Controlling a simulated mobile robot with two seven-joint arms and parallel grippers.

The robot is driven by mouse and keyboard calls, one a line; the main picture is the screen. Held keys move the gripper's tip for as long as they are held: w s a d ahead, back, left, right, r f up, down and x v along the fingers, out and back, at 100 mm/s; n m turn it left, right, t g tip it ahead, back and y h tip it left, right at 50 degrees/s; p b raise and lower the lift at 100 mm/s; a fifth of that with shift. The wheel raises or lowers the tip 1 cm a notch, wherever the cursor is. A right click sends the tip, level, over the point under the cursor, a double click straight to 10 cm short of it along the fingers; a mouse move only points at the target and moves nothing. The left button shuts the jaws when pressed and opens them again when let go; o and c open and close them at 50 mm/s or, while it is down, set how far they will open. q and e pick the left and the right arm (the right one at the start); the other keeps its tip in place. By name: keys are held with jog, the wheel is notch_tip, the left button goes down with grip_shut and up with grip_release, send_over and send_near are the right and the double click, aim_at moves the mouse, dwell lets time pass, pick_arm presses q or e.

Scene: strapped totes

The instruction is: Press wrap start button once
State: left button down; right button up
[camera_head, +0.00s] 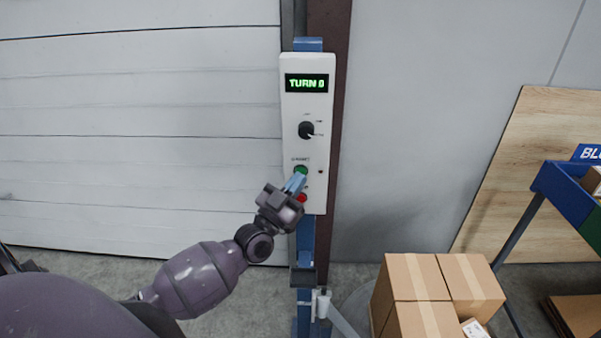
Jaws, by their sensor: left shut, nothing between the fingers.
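A white control panel (318,105) stands upright on a blue post. Its display (307,84) reads "TURN 0" in green. Below the display is a black rotary knob (306,130). A green button (300,169) sits lower on the panel, with a red button (302,198) beneath it. My left gripper (299,177) is shut and empty, its blue fingertips at the lower edge of the green button. I cannot tell whether the tips touch the button. The fingers cover part of the panel between the two buttons. My right gripper is not in view.
Cardboard boxes (415,278) are stacked at the lower right of the post. A blue-framed rack (565,192) stands at the right edge, in front of a leaning wooden board (540,130). A white panelled door (140,110) fills the left background.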

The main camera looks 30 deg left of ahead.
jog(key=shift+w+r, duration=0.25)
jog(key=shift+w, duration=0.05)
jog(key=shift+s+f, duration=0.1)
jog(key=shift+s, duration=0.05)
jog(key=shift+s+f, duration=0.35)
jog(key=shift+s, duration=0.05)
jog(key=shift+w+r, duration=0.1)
pick_arm(q)
jog(key=shift+w+a, duration=0.2)
jog(key=shift+w, duration=0.2)
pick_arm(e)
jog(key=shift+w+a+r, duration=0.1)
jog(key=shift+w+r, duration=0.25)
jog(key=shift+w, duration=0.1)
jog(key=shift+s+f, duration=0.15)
